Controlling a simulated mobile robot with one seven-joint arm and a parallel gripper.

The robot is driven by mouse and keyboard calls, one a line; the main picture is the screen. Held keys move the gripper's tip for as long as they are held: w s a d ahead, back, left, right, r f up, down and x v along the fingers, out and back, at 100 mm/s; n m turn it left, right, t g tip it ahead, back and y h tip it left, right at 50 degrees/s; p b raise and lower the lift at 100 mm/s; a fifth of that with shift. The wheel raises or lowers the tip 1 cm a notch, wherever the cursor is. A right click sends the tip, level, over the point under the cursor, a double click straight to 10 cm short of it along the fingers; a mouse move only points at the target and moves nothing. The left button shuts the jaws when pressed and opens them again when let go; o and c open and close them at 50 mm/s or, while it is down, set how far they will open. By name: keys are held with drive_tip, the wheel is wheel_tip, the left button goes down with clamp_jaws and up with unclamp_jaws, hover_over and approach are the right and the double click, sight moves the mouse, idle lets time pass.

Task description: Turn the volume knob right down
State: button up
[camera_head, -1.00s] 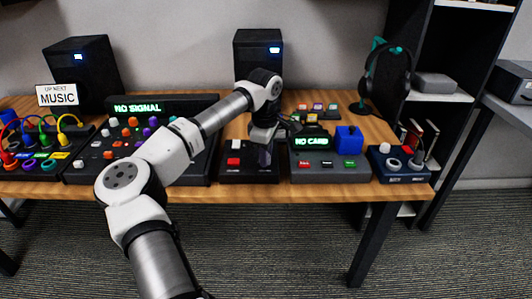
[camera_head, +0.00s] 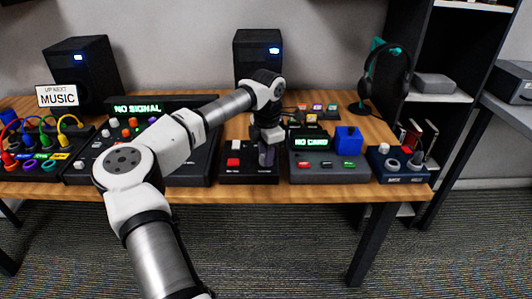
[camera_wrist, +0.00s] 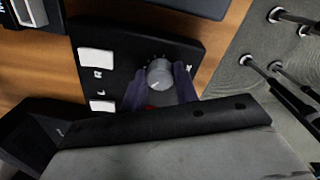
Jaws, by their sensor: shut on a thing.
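A round grey knob (camera_wrist: 160,73) with a pointer mark stands on a small black panel (camera_wrist: 125,48) in the wrist view. My gripper (camera_wrist: 161,84) has its two dark purple fingers on either side of the knob, shut on it. Lettering beside the knob is mostly hidden by a finger. In the head view my gripper (camera_head: 266,158) is down at the right part of the small black box (camera_head: 240,177), hiding the knob there. A red button (camera_head: 233,162) and a white button (camera_head: 237,145) are left of the gripper there.
A console with a NO CARD display (camera_head: 312,142) and a blue block (camera_head: 348,141) stands close on the right. A large mixer with a NO SIGNAL display (camera_head: 137,109) is on the left. A speaker (camera_head: 258,50) stands behind. The wooden table edge (camera_head: 330,190) is in front.

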drive_tip(key=n, duration=0.4)
drive_tip(key=shift+n, duration=0.3)
drive_tip(key=shift+w+n, duration=0.1)
drive_tip(key=shift+n, duration=1.4)
drive_tip(key=o, duration=1)
drive_tip(key=shift+c, duration=0.2)
drive_tip(key=shift+r, duration=0.15)
wheel_tip(320, 180, up, 14)
drive_tip(key=shift+d+f, duration=0.2)
drive_tip(key=shift+d, duration=0.1)
